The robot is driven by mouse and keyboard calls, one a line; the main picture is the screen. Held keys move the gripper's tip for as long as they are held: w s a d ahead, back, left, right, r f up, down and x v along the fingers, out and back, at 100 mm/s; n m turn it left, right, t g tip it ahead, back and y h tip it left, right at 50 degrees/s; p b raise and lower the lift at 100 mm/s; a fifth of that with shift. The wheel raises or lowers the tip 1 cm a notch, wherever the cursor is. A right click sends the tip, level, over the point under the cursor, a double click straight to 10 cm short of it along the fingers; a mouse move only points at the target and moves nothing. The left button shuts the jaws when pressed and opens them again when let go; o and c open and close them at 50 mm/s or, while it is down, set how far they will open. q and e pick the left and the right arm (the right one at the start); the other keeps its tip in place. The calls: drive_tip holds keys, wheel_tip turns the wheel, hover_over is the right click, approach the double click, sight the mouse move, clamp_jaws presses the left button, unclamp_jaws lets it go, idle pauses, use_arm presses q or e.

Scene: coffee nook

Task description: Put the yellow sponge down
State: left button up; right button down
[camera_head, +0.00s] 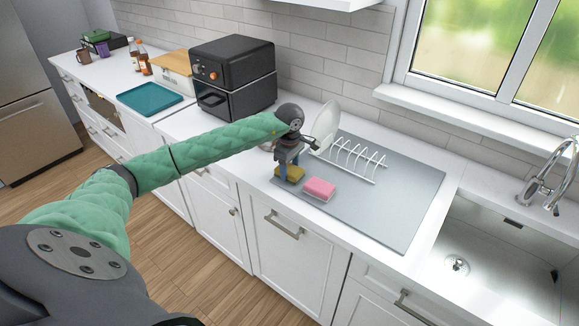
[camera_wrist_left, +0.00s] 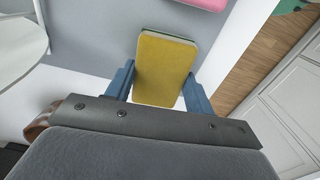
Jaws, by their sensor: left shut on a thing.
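The yellow sponge (camera_head: 291,173) is at the front left edge of the grey drying mat (camera_head: 400,205) in the head view. It has a dark green underside and also shows in the left wrist view (camera_wrist_left: 163,68). My left gripper (camera_head: 288,168) reaches down from above with its blue fingers on both sides of the sponge, shut on it. The sponge is low over or on the mat's corner; I cannot tell whether it touches. My right gripper is in neither view.
A pink sponge (camera_head: 320,188) lies just right of the yellow one. A white dish rack (camera_head: 352,158) and a white plate (camera_head: 327,122) stand behind. The sink (camera_head: 490,250) is at the right. The mat's front right part is clear. A black toaster oven (camera_head: 233,75) stands at the left.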

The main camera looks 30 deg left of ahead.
use_arm(q)
drive_tip(key=shift+f, duration=0.25)
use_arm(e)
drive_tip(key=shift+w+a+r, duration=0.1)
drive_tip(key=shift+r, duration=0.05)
use_arm(q)
drive_tip(key=o, duration=1)
